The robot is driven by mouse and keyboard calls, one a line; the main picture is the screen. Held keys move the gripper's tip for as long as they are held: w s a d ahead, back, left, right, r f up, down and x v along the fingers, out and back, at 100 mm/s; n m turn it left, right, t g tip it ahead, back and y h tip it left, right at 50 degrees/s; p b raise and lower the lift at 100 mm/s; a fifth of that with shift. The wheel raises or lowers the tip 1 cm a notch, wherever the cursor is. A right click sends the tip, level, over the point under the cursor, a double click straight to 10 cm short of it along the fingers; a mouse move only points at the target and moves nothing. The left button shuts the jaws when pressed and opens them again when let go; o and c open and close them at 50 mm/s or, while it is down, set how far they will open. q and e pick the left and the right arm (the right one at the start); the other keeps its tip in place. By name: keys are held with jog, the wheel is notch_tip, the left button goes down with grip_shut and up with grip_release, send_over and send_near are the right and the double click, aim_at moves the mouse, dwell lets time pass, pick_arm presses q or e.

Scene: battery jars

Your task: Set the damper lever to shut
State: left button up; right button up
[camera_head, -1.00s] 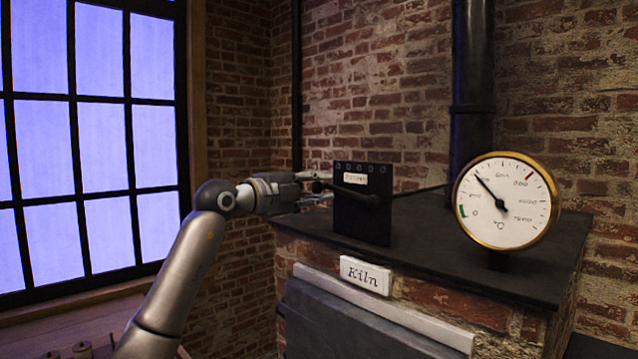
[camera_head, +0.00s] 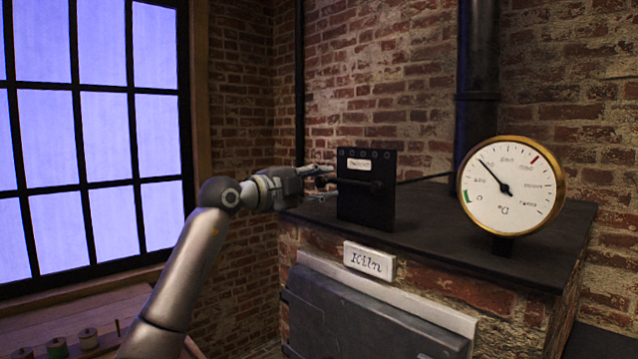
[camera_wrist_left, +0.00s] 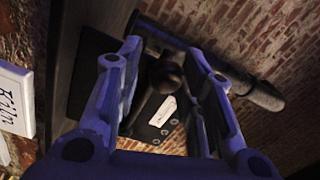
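The damper is a black upright plate (camera_head: 366,213) with a white label (camera_head: 360,164) and a row of small round marks along its top. Its dark lever (camera_head: 356,183) runs nearly level across the front, with a rounded end at the right. The label's text is too blurred to read. My left gripper (camera_head: 326,181) is at the plate's left edge, with its fingers apart. In the left wrist view, its two fingers (camera_wrist_left: 163,55) are spread, with a dark round knob (camera_wrist_left: 168,73) between them; I cannot tell whether they touch it. My right gripper is out of view.
The plate stands on the dark top of the brick kiln (camera_head: 430,213), which bears a Kiln sign (camera_head: 369,261). A round brass-rimmed gauge (camera_head: 511,188) stands to the right. A black pipe (camera_head: 478,90) rises behind. A window (camera_head: 90,130) is at the left.

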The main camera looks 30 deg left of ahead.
pick_arm(q)
jog(key=shift+o, duration=0.7)
jog(key=shift+s+r, duration=0.1)
jog(key=v, duration=1.2)
